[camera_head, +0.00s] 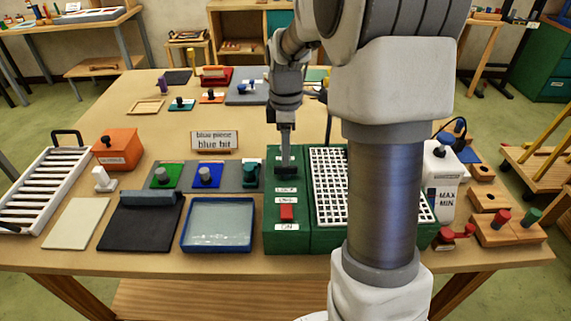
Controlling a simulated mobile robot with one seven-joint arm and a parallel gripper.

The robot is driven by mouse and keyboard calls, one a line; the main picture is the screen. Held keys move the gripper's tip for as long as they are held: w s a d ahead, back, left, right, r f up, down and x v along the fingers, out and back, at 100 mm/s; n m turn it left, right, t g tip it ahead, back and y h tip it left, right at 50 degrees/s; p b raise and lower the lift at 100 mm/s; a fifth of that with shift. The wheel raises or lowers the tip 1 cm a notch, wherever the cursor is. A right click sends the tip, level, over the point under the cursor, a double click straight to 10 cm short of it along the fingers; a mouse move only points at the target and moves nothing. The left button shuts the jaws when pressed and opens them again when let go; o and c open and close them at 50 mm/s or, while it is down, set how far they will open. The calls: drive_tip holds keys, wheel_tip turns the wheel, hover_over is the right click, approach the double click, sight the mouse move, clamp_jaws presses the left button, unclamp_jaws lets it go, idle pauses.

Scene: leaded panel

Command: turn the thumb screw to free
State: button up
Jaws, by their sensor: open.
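A green machine (287,244) stands at the front middle of the table, with a narrow left panel carrying small white labels and a red switch (287,212). The label below the switch reads ON. The label above it (286,189) is too small to read surely, perhaps LOCK. My gripper (286,172) points down over the upper part of this panel, at or just above a dark part there. It covers that spot, so I cannot make out the thumb screw or which way it is turned. My gripper is open, and I cannot tell whether it touches anything.
A white grid (327,185) lies right of the panel, partly behind my arm. A blue tray (218,244), a black pad (135,232) and a grey strip with coloured squares are to the left. A white bottle (440,185) stands at the right. Bare table lies behind the sign (214,140).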

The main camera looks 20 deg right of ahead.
sight(286, 170)
drive_tip(key=shift+f, duration=2.35)
clamp_jaws()
